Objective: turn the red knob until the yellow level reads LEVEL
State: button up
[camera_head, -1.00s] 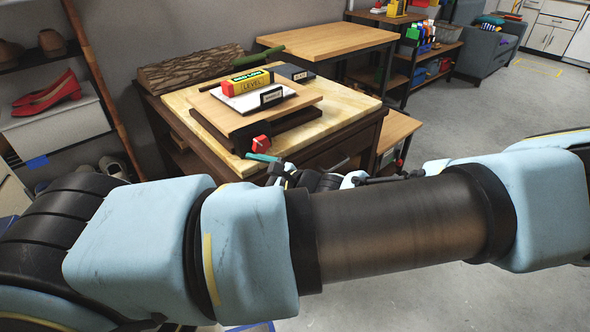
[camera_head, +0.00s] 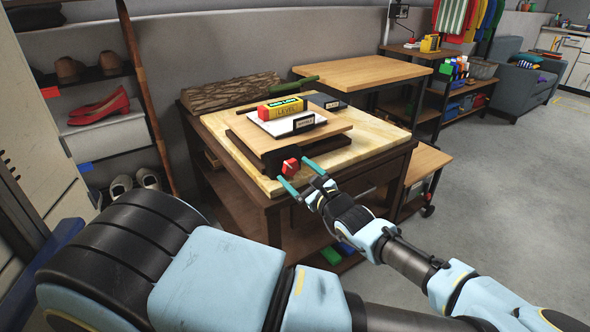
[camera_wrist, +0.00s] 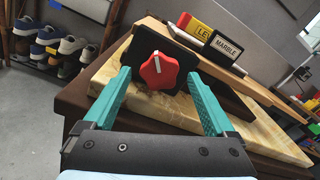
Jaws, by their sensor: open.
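The red knob (camera_head: 290,166) is on a dark plate at the front of a tilting board (camera_head: 335,125) on the table. In the wrist view the red knob (camera_wrist: 158,70) is lobed with a white mark, and it sits between and beyond my fingertips. My gripper (camera_head: 298,175) is open, with teal fingers pointing at the knob; in the wrist view my gripper (camera_wrist: 160,80) shows a finger to each side, and I cannot tell whether they touch it. The yellow level (camera_head: 285,107) with red ends lies on a white slab on the board. Its bubble reading is too small to tell.
The wooden table (camera_head: 250,178) carries a bark-covered log (camera_head: 230,92) at the back. A sign reading MARBLE (camera_wrist: 230,50) stands in front of the slab. A second table (camera_head: 350,70) stands behind right. Shoe shelves (camera_head: 95,105) are at left. Floor at right is clear.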

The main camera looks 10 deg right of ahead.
jog(key=shift+w+a, duration=0.25)
jog(key=shift+w, duration=0.25)
jog(key=c, duration=1.3)
jog(key=shift+r+p, duration=0.1)
jog(key=shift+p, duration=0.25)
jog(key=shift+c, duration=0.3)
